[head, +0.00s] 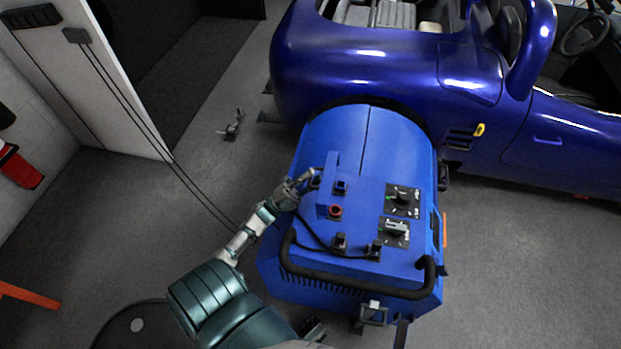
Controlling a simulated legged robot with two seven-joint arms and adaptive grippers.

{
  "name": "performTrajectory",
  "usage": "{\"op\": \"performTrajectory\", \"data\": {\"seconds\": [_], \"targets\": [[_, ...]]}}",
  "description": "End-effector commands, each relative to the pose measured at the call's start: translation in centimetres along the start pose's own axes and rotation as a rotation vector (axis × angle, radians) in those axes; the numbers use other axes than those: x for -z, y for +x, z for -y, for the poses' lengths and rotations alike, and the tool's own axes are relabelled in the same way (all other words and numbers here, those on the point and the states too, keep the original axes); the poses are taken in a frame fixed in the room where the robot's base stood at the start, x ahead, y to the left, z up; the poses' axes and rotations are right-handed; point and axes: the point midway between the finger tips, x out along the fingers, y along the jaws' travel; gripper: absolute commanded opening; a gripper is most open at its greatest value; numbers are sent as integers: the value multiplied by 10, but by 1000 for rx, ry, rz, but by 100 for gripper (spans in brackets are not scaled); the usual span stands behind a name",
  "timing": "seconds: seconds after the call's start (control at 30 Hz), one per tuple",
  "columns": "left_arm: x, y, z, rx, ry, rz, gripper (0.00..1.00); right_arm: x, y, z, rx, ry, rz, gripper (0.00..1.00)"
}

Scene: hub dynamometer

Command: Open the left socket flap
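The blue hub dynamometer (360,135) stands in the middle of the head view, with a raised control panel on top. My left arm reaches in from the lower left, and my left gripper (304,181) is at the panel's far left corner. Its fingertips are beside a small dark socket fitting (315,179), next to an upright blue piece (332,164). I cannot tell whether they touch it or which part is the left socket flap. A blue socket (341,187) and a red-ringed one (335,211) are just right of the gripper. My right gripper is not in view.
Two dark fittings (340,242) (375,249) are at the panel's near edge, with a black cable nearby. Two knobs (403,197) (396,230) are on the right. A black handle bar (350,289) runs along the near side. A blue car (390,80) stands close behind.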

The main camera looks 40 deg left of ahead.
Motion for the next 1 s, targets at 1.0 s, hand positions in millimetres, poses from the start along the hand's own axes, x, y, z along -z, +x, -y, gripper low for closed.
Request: {"op": "performTrajectory", "data": {"seconds": [1.0], "targets": [[0, -121, -2, -2, -1, 1, 23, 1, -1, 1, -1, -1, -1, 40]]}}
